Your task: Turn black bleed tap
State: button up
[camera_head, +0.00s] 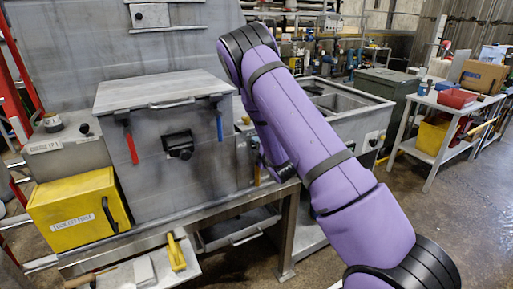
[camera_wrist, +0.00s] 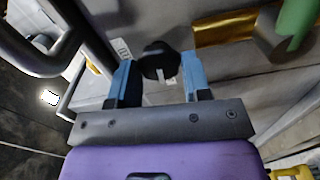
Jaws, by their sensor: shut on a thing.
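The black bleed tap (camera_wrist: 160,64) shows in the wrist view as a dark rounded knob with a pale mark or stub at its lower edge. My gripper (camera_wrist: 158,70) has its two blue-sided fingers on either side of the knob and is shut on it. The far faces of the fingers and the tap's stem are hidden. In the head view my purple arm reaches down to the right side of the grey compactor box (camera_head: 170,120), and it hides the gripped tap and most of the gripper.
A brass-coloured bar (camera_wrist: 225,28) and a green part (camera_wrist: 297,22) lie close to the right of the tap. The compactor front carries a red lever (camera_head: 131,146), a blue lever (camera_head: 219,126) and a black knob (camera_head: 180,146). A yellow box (camera_head: 75,210) stands at left.

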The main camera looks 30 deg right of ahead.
dwell(0.3)
jog(key=o, duration=0.9)
jog(key=shift+c, duration=0.2)
jog(key=s, duration=1.1)
jog(key=shift+w, duration=0.1)
